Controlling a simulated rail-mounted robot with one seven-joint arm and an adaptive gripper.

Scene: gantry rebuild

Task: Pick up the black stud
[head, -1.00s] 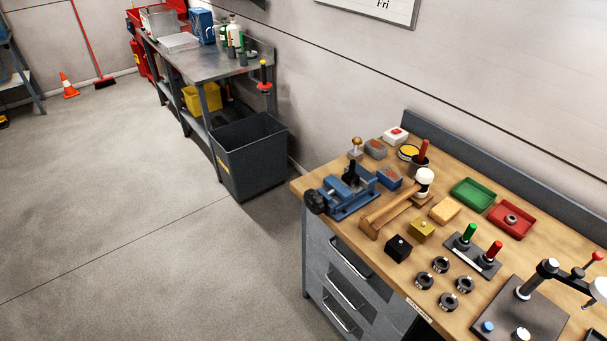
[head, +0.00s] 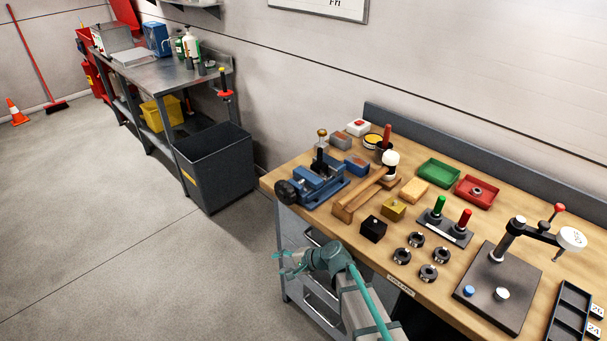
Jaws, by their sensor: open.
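A black upright piece (head: 319,162), which looks like the black stud, stands at the blue vise (head: 305,188) on the left end of the workbench. Whether the vise jaws grip it, I cannot tell. A brass-topped piece (head: 322,133) shows just behind it. My gripper (head: 284,264), with teal fingers, is open and empty. It appears in front of the bench's left drawers, lower in the picture than the vise and apart from the stud.
A wooden mallet (head: 362,194) lies right of the vise, with a black block (head: 373,229) and a brass block (head: 393,209) nearby. Several black rings (head: 428,272), a red tray (head: 476,191) and a green tray (head: 439,172) are farther right. A dark bin (head: 215,170) stands left.

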